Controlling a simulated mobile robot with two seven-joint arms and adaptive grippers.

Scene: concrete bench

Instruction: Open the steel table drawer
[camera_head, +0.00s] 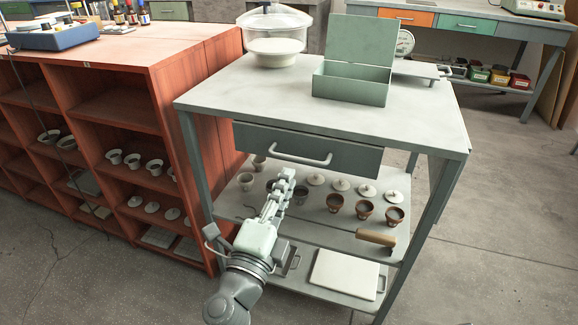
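The steel table (225,95) stands in the middle of the head view. Its grey drawer (350,158) sits under the tabletop and looks shut, with its front about level with the table's front. A pale bar handle (302,160) runs across the drawer front. My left gripper (287,176) points up toward the drawer from below, just below and left of the handle's middle. It appears apart from the handle. Its fingers look close together, but the view does not show clearly whether they are open or shut. My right gripper is not in view.
A green open-lidded box (350,90) and a glass desiccator (274,42) stand on the tabletop. The shelf below holds several cups (364,209) and lids. A red wooden shelf unit (165,75) stands close on the left. Floor (500,230) is clear on the right.

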